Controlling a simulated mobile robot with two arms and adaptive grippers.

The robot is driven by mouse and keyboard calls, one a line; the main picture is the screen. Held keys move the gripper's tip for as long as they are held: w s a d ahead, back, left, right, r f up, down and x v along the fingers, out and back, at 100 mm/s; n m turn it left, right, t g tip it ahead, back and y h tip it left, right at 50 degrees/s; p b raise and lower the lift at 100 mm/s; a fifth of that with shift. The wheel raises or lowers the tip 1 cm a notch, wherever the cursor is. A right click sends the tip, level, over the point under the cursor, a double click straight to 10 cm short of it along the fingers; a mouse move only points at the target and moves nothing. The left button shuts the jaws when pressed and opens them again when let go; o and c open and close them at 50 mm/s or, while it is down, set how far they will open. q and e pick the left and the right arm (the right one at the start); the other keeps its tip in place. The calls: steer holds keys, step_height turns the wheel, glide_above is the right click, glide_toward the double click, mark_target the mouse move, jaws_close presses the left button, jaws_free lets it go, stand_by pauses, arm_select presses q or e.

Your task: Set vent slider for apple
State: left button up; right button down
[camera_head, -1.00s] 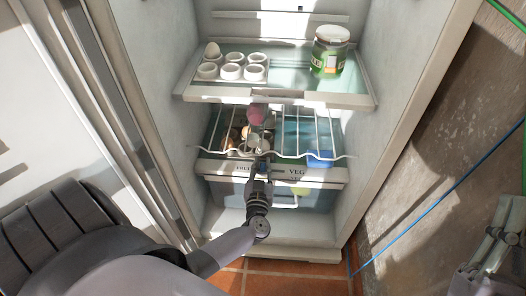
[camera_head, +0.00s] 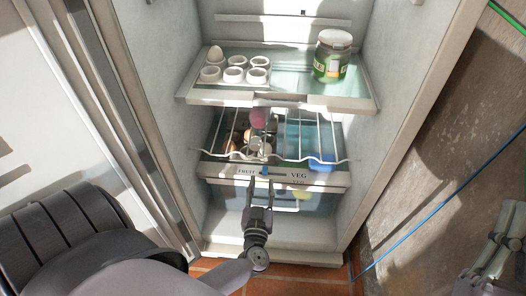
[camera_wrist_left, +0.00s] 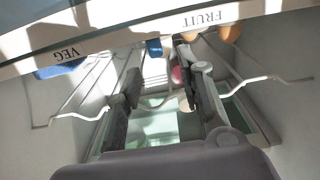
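The vent slider is a small blue tab (camera_head: 265,171) on the white strip (camera_head: 222,171) between the FRUIT and VEG labels. In the head view it sits nearer FRUIT, on the left. The left wrist view shows the strip upside down, with the blue tab (camera_wrist_left: 154,46) between VEG at left and FRUIT at right. My left gripper (camera_head: 262,182) is open and empty, just below and in front of the tab. Its two fingers (camera_wrist_left: 160,67) also show apart in the wrist view. I cannot make out an apple for sure.
Below the strip is a clear drawer (camera_head: 232,196) with a yellowish thing (camera_head: 301,194) inside. Above is a wire rack (camera_head: 300,157) with a pink item (camera_head: 258,117). A glass shelf (camera_head: 300,84) holds an egg holder (camera_head: 234,75) and a green jar (camera_head: 332,57).

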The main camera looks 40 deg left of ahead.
arm_select(q)
steer(key=shift+v, duration=2.3)
steer(key=shift+s+a, duration=0.1)
